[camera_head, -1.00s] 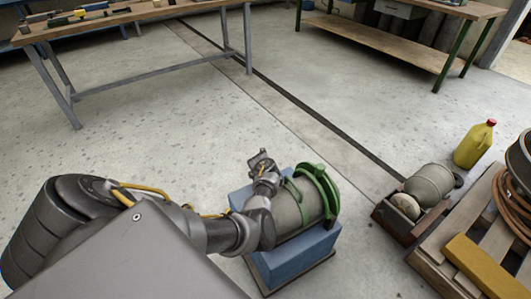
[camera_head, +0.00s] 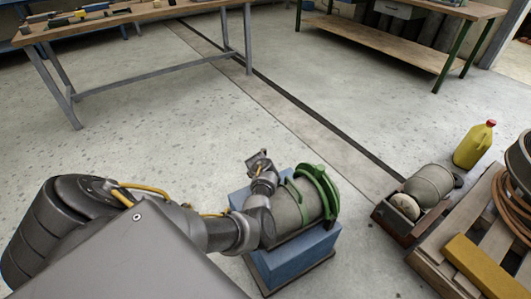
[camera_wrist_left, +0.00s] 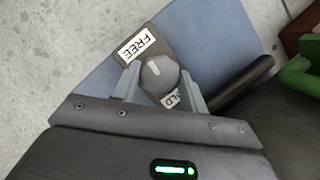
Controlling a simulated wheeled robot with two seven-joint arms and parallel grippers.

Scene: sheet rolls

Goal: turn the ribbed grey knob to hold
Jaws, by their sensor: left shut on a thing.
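The ribbed grey knob (camera_wrist_left: 160,74) shows in the left wrist view on a dark plate. A white pointer line on it points up and slightly left, towards the FREE label (camera_wrist_left: 138,47). A second label (camera_wrist_left: 171,101), of which only "LD" shows, lies below the knob, partly hidden. My left gripper (camera_wrist_left: 160,82) is shut on the knob, one finger on each side. In the head view my left wrist is beside the grey-green drum (camera_head: 292,210) on a blue stand (camera_head: 295,258); the knob and fingers are hidden there. My right gripper is not in view.
A black bar (camera_wrist_left: 245,82) and a green part (camera_wrist_left: 300,75) lie right of the gripper in the wrist view. A yellow jug (camera_head: 474,147), a crate with a grey canister (camera_head: 432,184) and a pallet (camera_head: 440,255) stand at the right. Floor beyond the stand is clear.

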